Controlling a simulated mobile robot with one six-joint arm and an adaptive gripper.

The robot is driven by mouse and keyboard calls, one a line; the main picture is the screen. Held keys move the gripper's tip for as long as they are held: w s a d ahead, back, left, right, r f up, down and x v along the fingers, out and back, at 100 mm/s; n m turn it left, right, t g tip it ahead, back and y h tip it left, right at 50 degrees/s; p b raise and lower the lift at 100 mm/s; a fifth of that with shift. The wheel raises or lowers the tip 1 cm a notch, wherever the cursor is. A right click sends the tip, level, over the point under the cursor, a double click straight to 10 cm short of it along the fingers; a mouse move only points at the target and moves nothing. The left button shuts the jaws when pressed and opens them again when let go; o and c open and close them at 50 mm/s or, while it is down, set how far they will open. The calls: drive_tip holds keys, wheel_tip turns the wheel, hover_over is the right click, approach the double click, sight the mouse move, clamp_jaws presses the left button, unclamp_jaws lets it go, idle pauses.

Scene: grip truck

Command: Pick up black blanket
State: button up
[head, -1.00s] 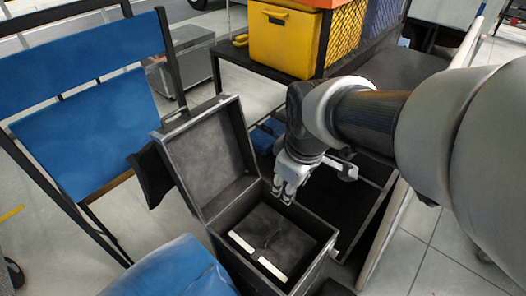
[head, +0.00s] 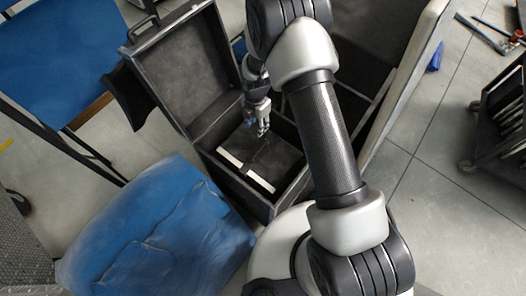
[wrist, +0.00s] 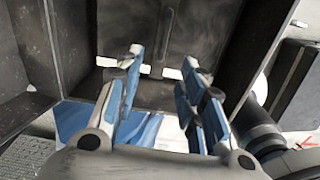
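A dark, flat, padded-looking item (head: 262,158) with two white strips lies inside the open black case (head: 212,163). It may be the black blanket, but I cannot tell for sure. In the wrist view the dark item (wrist: 150,30) fills the space ahead, with a raised ridge in its middle. My gripper (head: 262,131) is over the case opening, pointing down at the dark item. In the wrist view my gripper's fingers (wrist: 161,58) are spread apart with nothing between them. I cannot tell whether the fingertips touch the item.
The case lid (head: 180,70) stands open on the left. A blue seat (head: 150,235) is close in front, and a blue-backed chair (head: 60,60) is at the left. A pale-edged panel (head: 410,90) stands at the right.

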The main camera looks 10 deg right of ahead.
sight(259, 148)
wheel_tip(259, 148, down, 14)
drive_tip(key=b, duration=0.3)
drive_tip(key=shift+s+r, duration=0.1)
drive_tip(key=shift+r, duration=0.15)
drive_tip(key=f+b, duration=0.1)
drive_tip(key=f, duration=0.2)
drive_tip(key=f+b, duration=0.1)
drive_tip(key=f, duration=0.1)
drive_tip(key=shift+s+d+f+b, duration=0.15)
drive_tip(key=shift+s+d+b, duration=0.1)
drive_tip(key=shift+d+b, duration=0.05)
drive_tip(key=shift+c, duration=0.3)
clamp_jaws()
drive_tip(key=shift+w, duration=0.1)
